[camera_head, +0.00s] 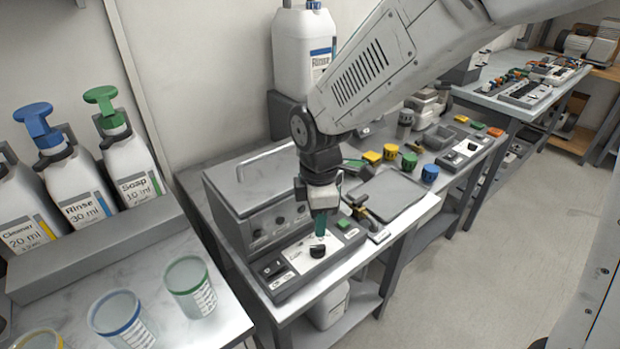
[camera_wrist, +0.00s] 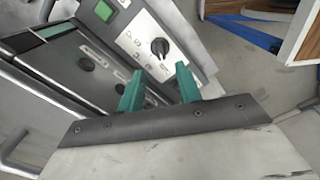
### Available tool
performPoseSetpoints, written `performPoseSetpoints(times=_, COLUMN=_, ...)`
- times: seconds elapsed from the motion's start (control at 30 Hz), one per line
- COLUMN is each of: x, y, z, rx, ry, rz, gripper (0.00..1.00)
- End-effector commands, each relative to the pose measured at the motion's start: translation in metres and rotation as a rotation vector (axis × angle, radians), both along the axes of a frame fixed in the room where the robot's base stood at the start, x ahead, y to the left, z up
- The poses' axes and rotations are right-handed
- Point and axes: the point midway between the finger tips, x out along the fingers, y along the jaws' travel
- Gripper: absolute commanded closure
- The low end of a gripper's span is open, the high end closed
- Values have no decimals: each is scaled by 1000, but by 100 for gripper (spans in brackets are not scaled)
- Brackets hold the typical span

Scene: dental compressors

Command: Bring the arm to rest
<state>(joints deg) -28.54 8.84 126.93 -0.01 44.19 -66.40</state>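My gripper (camera_head: 320,226) points down over the control panel (camera_head: 308,256) of the grey metal box unit on the bench. In the wrist view my gripper (camera_wrist: 158,88) shows two green fingers standing apart with nothing between them. A black rotary knob (camera_head: 317,251) lies just below the fingertips in the head view. The knob (camera_wrist: 160,47) also shows beyond the fingers in the wrist view, beside a green button (camera_wrist: 104,11). I cannot tell from these views how small the gap to the panel is.
Pump bottles, Rinse (camera_head: 83,190) and Soap (camera_head: 131,168) among them, stand at the left with several cups, one green-rimmed (camera_head: 191,286). A large Rinse bottle (camera_head: 303,50) stands behind. A grey tray (camera_head: 388,196) and coloured knobs sit to the right. The floor (camera_head: 500,250) is clear.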

Motion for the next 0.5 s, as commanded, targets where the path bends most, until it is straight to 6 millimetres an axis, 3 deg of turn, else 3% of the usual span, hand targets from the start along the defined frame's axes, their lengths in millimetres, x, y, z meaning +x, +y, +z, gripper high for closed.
performPoseSetpoints(times=0.23, x=-5, y=-3, z=-1, rx=-14, ry=22, rz=-108, gripper=65)
performPoseSetpoints(times=0.37, x=-27, y=-15, z=-2, rx=-59, ry=78, rz=-288, gripper=65)
performPoseSetpoints(times=0.5, x=-53, y=-45, z=22, rx=-94, ry=103, rz=-547, gripper=65)
